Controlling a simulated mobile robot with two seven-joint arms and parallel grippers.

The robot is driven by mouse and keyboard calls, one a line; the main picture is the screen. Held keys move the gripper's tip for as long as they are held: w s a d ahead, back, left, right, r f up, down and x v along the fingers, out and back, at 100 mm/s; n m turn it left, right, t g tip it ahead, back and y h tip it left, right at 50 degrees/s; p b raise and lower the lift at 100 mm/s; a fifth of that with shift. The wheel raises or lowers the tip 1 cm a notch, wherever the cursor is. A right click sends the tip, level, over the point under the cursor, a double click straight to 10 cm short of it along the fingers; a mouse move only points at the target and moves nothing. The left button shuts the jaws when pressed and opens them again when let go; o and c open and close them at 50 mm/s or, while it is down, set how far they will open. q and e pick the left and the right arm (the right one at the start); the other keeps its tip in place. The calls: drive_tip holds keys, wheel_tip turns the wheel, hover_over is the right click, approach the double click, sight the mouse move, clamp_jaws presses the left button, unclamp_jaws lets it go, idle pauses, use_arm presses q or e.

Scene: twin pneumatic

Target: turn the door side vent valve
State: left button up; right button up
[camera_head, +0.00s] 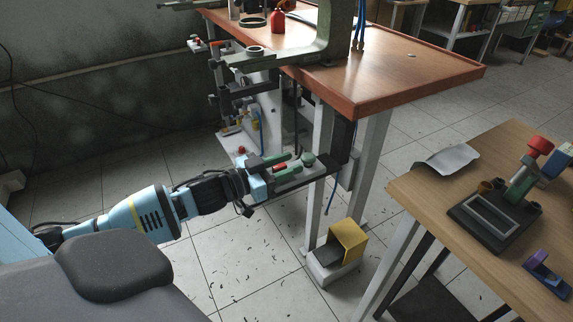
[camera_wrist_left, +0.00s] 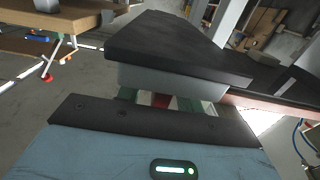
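My left gripper (camera_head: 279,169) reaches in from the left to a small pale unit (camera_head: 297,178) mounted beside the workbench leg. A red part (camera_head: 280,168), which looks like a valve handle, lies between my green fingers. In the left wrist view the red part (camera_wrist_left: 162,101) shows under the unit's edge, with pale gaps between it and the spread fingers. The dark plate (camera_wrist_left: 185,45) hides most of the fingers there. Contact is hard to judge. My right gripper is not in view.
The workbench (camera_head: 410,75) with a red-brown edge carries a green press frame (camera_head: 335,35). A yellow foot-pedal guard (camera_head: 347,241) stands on the floor below. A second wooden table (camera_head: 475,225) with small tools is at right. Tiled floor is open between them.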

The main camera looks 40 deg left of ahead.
use_arm(q)
drive_tip(key=shift+c, duration=0.2)
clamp_jaws()
idle(0.3)
